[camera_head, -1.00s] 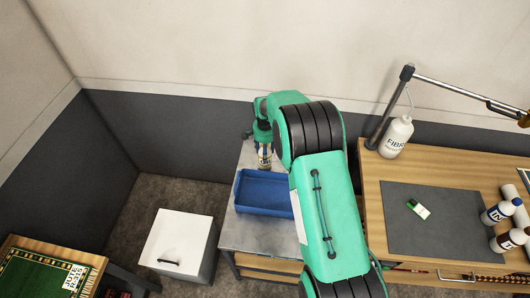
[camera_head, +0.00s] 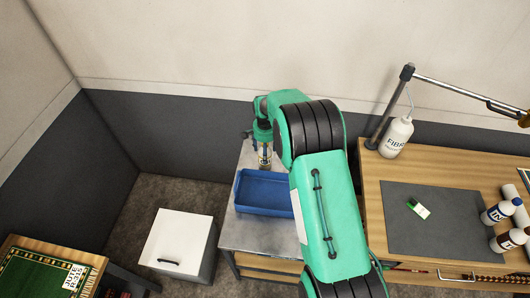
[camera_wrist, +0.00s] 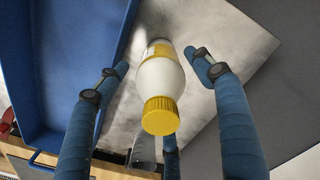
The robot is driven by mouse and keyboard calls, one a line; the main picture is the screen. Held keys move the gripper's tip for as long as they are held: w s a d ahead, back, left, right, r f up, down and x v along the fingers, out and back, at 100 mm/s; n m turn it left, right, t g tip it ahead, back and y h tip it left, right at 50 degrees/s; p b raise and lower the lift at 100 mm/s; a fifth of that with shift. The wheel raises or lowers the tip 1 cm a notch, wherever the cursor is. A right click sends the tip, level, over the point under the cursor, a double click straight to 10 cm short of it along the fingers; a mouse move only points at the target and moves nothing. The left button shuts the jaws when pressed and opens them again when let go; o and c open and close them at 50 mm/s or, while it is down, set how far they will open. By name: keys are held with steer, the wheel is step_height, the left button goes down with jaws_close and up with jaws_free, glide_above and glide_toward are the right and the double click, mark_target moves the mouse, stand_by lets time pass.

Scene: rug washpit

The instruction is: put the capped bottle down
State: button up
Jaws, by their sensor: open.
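The capped bottle (camera_wrist: 160,82) is white with a yellow cap and a yellow band. In the wrist view it stands on the grey metal tabletop, just right of the blue tray, its cap toward the camera. My gripper (camera_wrist: 156,62) is open around it, with blue fingers on both sides and visible gaps between them and the bottle. In the head view the bottle (camera_head: 265,158) shows small below my gripper (camera_head: 264,141), behind the tray. Its base is partly hidden there.
The blue tray (camera_head: 240,203) lies on the metal table (camera_head: 258,236), close to the bottle. A wooden bench (camera_head: 381,171) with a dark mat, a wash bottle (camera_head: 396,137) and several bottles is at right. A white-topped cabinet (camera_head: 178,240) stands left. The wall is close behind.

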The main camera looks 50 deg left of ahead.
step_height(320, 180, up, 12)
steer(key=shift+f+b, duration=0.15)
steer(key=shift+b, duration=0.35)
steer(key=shift+w, duration=0.1)
stand_by(1.0)
